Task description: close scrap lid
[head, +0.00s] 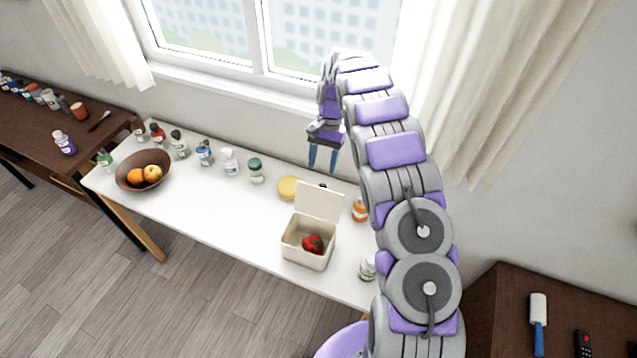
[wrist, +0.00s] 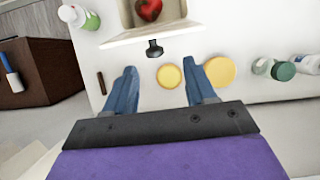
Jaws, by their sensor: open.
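The scrap box (head: 304,245) is a small cream bin on the white table, with a red apple-like fruit (head: 313,243) inside. Its lid (head: 319,202) stands raised at the back edge of the box. In the wrist view the lid (wrist: 150,36) shows near the top, with a dark knob (wrist: 154,49) on it and the red fruit (wrist: 148,9) beyond. My gripper (head: 324,158) is open and empty, pointing down above the back of the table, behind and above the lid. Its blue fingers (wrist: 162,88) are apart, and the knob lies ahead of them, not touched.
Yellow round lids (head: 288,188) lie behind the box. An orange bottle (head: 359,209) and a white bottle (head: 367,269) stand to its right. Several bottles line the table's back, and a fruit bowl (head: 143,172) stands left. The table (head: 215,222) is clear left of the box.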

